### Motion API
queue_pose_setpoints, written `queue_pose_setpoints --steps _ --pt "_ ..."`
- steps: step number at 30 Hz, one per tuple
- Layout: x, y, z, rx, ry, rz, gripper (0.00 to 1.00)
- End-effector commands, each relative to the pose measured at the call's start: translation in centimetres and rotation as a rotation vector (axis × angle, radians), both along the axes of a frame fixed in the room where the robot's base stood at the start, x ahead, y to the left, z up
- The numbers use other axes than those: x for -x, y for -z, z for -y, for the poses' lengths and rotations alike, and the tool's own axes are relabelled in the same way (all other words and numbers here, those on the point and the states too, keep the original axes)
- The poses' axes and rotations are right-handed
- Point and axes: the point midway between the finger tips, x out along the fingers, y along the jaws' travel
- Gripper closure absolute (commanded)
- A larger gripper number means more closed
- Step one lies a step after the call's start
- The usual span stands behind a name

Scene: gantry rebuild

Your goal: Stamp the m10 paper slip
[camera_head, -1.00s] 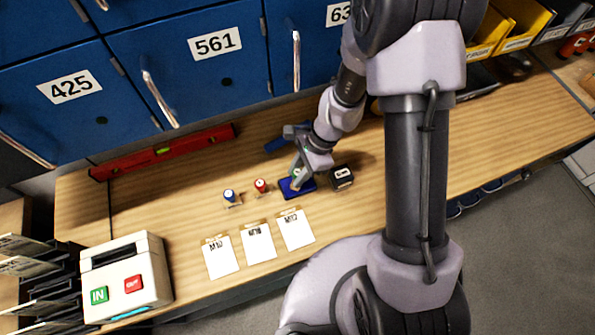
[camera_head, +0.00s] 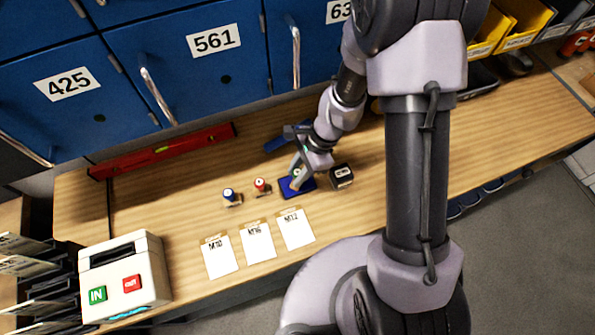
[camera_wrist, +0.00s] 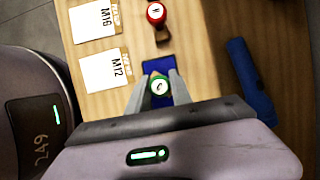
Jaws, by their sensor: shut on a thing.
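Three paper slips lie in a row on the wooden bench: the M10 slip (camera_head: 219,257) at the left, the M16 slip (camera_head: 258,243) in the middle and the M12 slip (camera_head: 295,229) at the right. A blue-topped stamp (camera_head: 230,196) and a red-topped stamp (camera_head: 261,187) stand behind them. My gripper (camera_head: 298,180) is over the blue ink pad (camera_head: 287,190). In the wrist view its fingers are shut on a green-topped stamp (camera_wrist: 159,86), which is over the blue pad (camera_wrist: 153,67). Whether the stamp touches the pad is hidden.
A dark box (camera_head: 341,177) stands just right of the pad. A red level (camera_head: 165,151) lies along the back, and a blue torch-like object (camera_wrist: 250,80) lies beside the pad. A white IN/OUT box (camera_head: 126,275) stands at the left. Blue lockers (camera_head: 190,75) rise behind.

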Motion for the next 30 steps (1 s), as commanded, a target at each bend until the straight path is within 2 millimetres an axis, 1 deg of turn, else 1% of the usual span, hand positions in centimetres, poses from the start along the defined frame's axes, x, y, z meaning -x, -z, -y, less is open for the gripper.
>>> queue_pose_setpoints --steps 11,14,30 --pt "0.1 0.1 0.0 0.002 -0.001 -0.002 1.00" --pt "0.1 -0.2 0.0 0.002 -0.002 -0.002 1.00" --pt "0.0 -6.3 0.0 0.001 -0.001 0.000 1.00"
